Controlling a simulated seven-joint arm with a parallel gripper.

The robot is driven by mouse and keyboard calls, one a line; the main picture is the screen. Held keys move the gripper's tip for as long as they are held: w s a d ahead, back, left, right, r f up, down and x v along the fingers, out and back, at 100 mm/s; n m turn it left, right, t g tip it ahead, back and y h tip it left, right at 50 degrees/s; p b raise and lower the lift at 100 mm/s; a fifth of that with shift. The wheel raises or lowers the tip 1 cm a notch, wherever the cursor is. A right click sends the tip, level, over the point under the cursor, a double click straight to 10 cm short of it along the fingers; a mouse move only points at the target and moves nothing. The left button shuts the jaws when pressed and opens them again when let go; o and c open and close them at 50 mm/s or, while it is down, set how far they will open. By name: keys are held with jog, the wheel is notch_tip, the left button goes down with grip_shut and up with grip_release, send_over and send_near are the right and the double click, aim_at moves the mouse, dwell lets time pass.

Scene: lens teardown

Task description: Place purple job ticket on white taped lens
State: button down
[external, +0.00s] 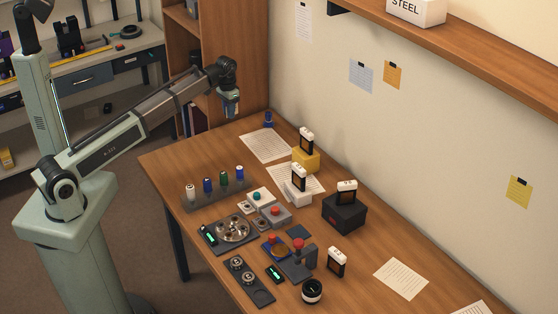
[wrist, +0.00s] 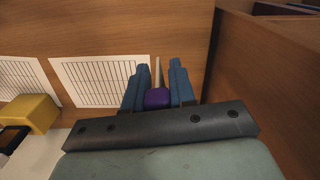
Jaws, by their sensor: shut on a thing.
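My gripper (wrist: 159,88) has two blue fingers, shut on a small purple thing (wrist: 157,98) that I take to be the purple job ticket. A thin pale strip shows just beyond it. In the external view my gripper (external: 231,107) is above the far left part of the table, and what it holds is not clear. A round black lens with a white band (external: 312,291) stands near the table's front edge, far from my gripper; it may be the white taped lens. I cannot make out tape for sure.
White-topped black pieces stand on a yellow block (external: 306,161), a white block (external: 296,197) and a black box (external: 343,215); another (external: 336,262) stands on the table. A rack of coloured pegs (external: 215,194) and several dark trays fill the middle. A shelf unit (external: 190,60) stands behind.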

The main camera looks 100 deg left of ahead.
notch_tip(320, 180, up, 12)
jog(key=shift+f, duration=0.1)
jog(key=w+d+m, duration=0.9)
jog(key=w+d, duration=1.8)
jog(key=w, duration=0.3)
jog(key=m, duration=1)
send_over(309, 282)
notch_tip(309, 282, down, 4)
jog(key=shift+f, duration=5.5)
jog(key=shift+f, duration=0.1)
